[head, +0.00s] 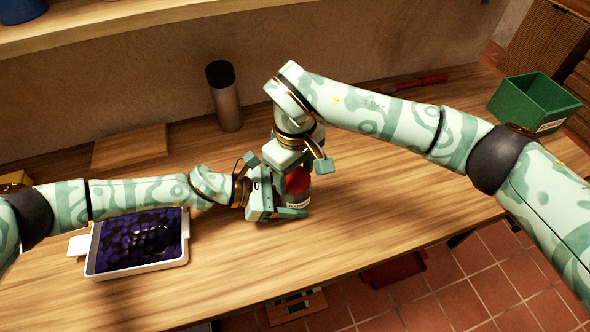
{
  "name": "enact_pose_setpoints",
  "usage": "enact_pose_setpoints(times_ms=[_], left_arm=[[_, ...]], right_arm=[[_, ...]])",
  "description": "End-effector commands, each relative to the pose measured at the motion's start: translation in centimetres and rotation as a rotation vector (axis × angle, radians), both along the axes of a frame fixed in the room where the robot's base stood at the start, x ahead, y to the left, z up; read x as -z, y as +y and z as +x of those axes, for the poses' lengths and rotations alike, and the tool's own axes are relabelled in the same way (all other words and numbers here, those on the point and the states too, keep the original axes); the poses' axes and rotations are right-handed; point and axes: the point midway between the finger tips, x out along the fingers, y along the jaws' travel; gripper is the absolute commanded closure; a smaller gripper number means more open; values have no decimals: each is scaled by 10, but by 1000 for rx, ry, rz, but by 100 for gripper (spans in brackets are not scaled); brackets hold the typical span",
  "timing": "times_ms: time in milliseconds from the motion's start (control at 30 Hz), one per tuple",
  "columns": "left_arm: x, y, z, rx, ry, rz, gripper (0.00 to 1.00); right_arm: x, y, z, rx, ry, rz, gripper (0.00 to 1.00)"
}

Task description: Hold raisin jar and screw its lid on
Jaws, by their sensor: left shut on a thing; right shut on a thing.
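The raisin jar (298,200) stands upright on the wooden worktop near the middle of the head view, mostly hidden by both grippers. A pale label strip shows low on it. My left gripper (285,205) comes in from the left, shut around the jar's lower part. A red, round part, which looks like the lid (297,182), shows above the label. My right gripper (303,166) points down from above and is shut on the lid at the jar's top. The fingers hide how the lid sits on the rim.
A white tray of dark purple fruit (188,250) lies under my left forearm. A wooden board (128,145) and a grey flask with a black cap (225,98) stand behind. A green crate (533,103) is at the back right. The worktop's front right is clear up to its edge.

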Motion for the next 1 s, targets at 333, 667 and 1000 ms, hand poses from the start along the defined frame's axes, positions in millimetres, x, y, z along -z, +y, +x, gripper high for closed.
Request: enact_pose_setpoints(times_ms=[333,667,1000], left_arm=[[1,-1,-2,4,1,0,100],[0,-1,-1,3,1,0,100],[0,0,-1,1,0,0,100]], right_arm=[[-1,0,1,94,-3,3,63],[-1,0,0,91,-1,1,20],[-29,0,1,90,-4,1,20]])
